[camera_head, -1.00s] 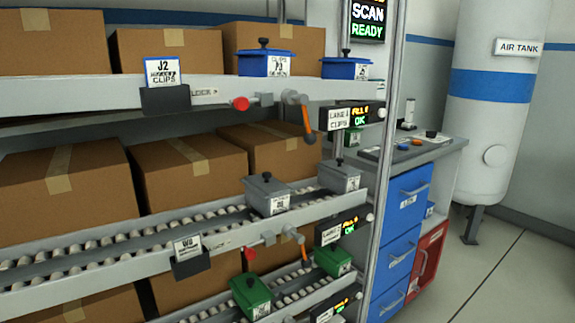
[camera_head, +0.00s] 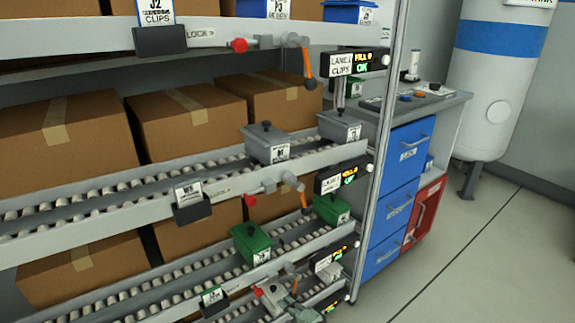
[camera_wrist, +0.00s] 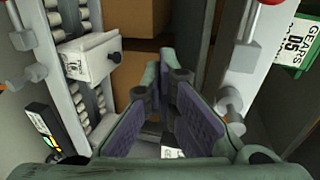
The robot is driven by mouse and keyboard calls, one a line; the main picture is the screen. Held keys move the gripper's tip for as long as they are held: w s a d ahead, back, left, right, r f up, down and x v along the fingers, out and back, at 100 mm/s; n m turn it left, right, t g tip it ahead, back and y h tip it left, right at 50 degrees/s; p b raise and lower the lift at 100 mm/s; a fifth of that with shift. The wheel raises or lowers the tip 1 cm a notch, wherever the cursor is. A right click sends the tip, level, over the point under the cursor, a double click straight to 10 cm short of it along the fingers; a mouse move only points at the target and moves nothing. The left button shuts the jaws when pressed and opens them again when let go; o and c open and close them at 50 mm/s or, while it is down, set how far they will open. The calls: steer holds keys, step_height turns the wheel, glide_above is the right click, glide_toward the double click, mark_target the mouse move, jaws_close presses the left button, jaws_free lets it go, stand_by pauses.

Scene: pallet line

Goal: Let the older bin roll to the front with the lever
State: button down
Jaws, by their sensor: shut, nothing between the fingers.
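In the head view two grey bins stand on the middle roller lane, a rear one (camera_head: 267,143) and a front one (camera_head: 340,127). Two green bins stand on the lane below, one left (camera_head: 251,243) and one right (camera_head: 331,209). Orange-tipped levers hang on the upper rail (camera_head: 308,72) and middle rail (camera_head: 302,198). I cannot tell which bin is older. My gripper (camera_wrist: 160,75) is shut and empty in the wrist view, fingertips before brown cartons. A pale bin (camera_wrist: 88,57) on rollers is left of it; a green bin labelled GEARS (camera_wrist: 300,42) is right.
Red lock knobs sit on the rails, upper (camera_head: 239,45) and middle (camera_head: 249,200). Brown cartons (camera_head: 66,128) fill the rack behind. A metal post (camera_head: 385,130) and a blue drawer cabinet (camera_head: 408,150) stand right. The floor (camera_head: 470,250) at the right is clear.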

steer(key=shift+w+d+b, duration=0.4)
steer(key=shift+w+d, duration=0.15)
steer(key=shift+d, duration=0.2)
steer(key=shift+w+d+b, duration=0.35)
steer(key=shift+w+d, duration=0.15)
steer(key=shift+d, duration=0.2)
steer(key=shift+p+v, duration=0.5)
steer(key=shift+v, duration=0.3)
steer(key=p, duration=0.2)
glide_toward(295, 298)
steer(key=shift+a+f, duration=0.1)
steer(key=shift+a, duration=0.8)
